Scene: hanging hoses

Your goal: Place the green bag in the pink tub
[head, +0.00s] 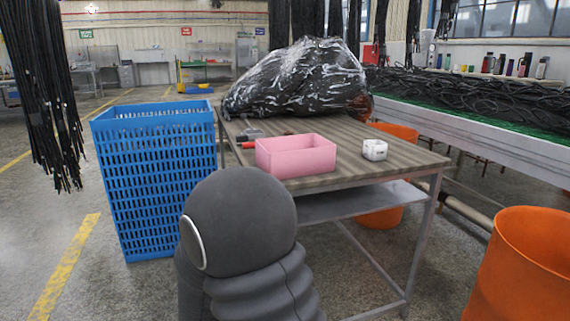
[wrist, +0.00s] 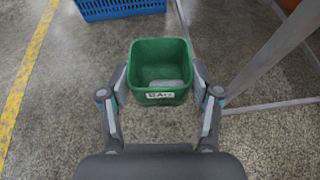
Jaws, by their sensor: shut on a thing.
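The pink tub (head: 296,158) stands upright on the near edge of the table in the head view. Its visible inside looks empty. The green bag (wrist: 160,68) shows in the wrist view as a boxy, open-topped green thing with a white label on its near side and a grey patch inside. My gripper (wrist: 160,75) has a finger along each side of it and is shut on it, with concrete floor behind. The pink tub is not in the wrist view. My gripper and the green bag are not visible in the head view.
The wooden-topped table (head: 400,160) also bears a black plastic-wrapped bundle (head: 300,80) and a small white box (head: 374,150). A blue crate (head: 155,180) stands left of it. An orange bin (head: 525,265) stands at right. Black hoses (head: 45,100) hang at left.

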